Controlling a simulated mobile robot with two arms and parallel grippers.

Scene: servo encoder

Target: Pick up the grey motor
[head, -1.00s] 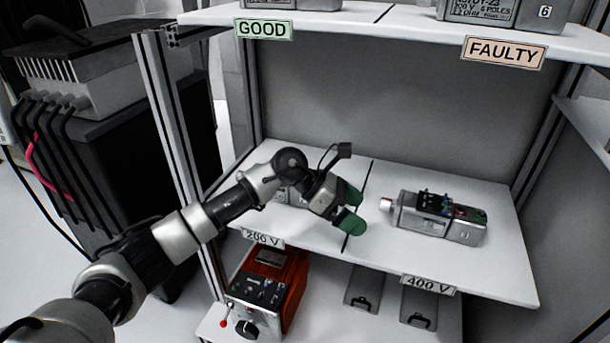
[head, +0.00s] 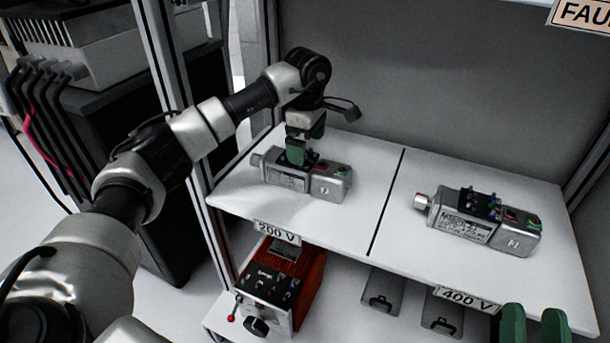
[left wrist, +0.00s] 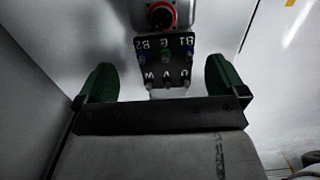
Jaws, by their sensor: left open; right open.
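Two grey motors lie on the middle shelf. The left grey motor (head: 308,182) is above the 200 V label, and the right grey motor (head: 480,222) is above the 400 V label. My left gripper (head: 304,143) points down over the left motor, its green fingers open by the black terminal block. In the left wrist view the open fingers (left wrist: 163,82) stand either side of that terminal block (left wrist: 165,62), with the motor's grey body (left wrist: 160,18) beyond. Contact cannot be told. My right gripper (head: 534,328) is open and empty at the lower right, only its fingertips showing.
A dark seam splits the white shelf (head: 350,225) between the motors. An upright metal post (head: 172,90) stands at its left. Below are an orange-sided control box (head: 270,285) and grey plates (head: 383,288). A FAULTY label (head: 585,14) shows at upper right.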

